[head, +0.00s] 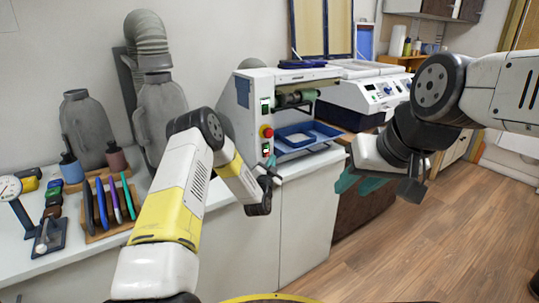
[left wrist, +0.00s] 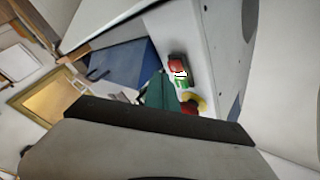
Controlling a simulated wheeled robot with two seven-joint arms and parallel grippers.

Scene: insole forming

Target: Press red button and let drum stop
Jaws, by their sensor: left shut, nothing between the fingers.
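The white machine (head: 253,88) stands on the counter, with a dark drum (head: 295,97) in its upper opening. Its front edge carries a round red button (head: 267,132) on a yellow base, with a red and green switch (head: 265,149) below. In the left wrist view, the red and green switch (left wrist: 178,72) and the partly hidden red button (left wrist: 190,106) are close to my teal fingertips. My left gripper (head: 272,164) is shut and empty, just in front of and below these controls. Contact cannot be told. My right gripper (head: 362,183) hangs away at the right.
A blue tray (head: 306,136) sits in the machine's lower opening. Another white machine (head: 365,92) stands to its right. A rack of coloured insoles (head: 105,210), bottles and a gauge occupy the left counter. The wooden floor at the right is clear.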

